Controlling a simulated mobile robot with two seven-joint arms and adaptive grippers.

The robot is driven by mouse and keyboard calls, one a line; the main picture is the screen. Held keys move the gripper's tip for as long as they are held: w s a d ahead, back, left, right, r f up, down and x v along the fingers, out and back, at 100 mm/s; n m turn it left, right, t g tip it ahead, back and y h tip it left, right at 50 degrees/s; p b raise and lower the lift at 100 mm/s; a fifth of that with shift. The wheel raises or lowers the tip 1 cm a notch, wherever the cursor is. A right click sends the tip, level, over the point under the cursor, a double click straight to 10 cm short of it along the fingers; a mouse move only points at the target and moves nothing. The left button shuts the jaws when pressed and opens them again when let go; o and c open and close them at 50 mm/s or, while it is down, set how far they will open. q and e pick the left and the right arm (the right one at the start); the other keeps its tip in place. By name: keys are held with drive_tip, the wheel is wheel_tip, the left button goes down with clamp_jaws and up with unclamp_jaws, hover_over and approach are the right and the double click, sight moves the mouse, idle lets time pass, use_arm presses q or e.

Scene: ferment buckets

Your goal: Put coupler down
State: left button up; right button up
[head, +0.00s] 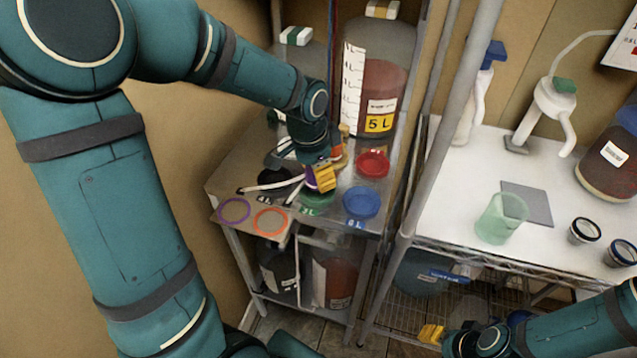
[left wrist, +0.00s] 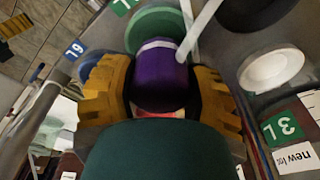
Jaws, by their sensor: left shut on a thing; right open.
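My left gripper (head: 322,178) is over the small metal table, with its yellow fingers shut on a purple coupler (left wrist: 160,78). The coupler has a white band and sits between the fingers in the left wrist view; a white tube (left wrist: 198,32) runs close beside it. In the head view the coupler (head: 311,180) is partly hidden by the fingers. It is just above or on a green dish (head: 318,198); I cannot tell if they touch. The green dish (left wrist: 158,20) shows behind it in the wrist view. My right gripper (head: 432,333) is open and empty, low at the right.
A blue dish (head: 361,203) and a red dish (head: 373,163) flank the green one on the right. Purple (head: 234,210) and orange (head: 270,221) rings lie at the front left. A large 5 L vessel (head: 380,90) stands behind. A white-topped rack holds a green beaker (head: 501,218).

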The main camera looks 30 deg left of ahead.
sight(310, 169)
use_arm(q)
drive_tip(key=shift+f, duration=1.35)
drive_tip(key=shift+f+b, duration=0.15)
drive_tip(key=shift+b, duration=0.2)
drive_tip(key=o, duration=1.3)
drive_tip(key=shift+r, duration=0.2)
drive_tip(key=r+p, duration=0.1)
drive_tip(key=r, duration=0.3)
drive_tip(key=s+r+p, duration=0.1)
drive_tip(key=r, duration=0.3)
drive_tip(key=a+r+p, duration=0.1)
drive_tip(key=r, duration=0.3)
drive_tip(key=shift+s, duration=0.25)
drive_tip(key=shift+f, duration=0.15)
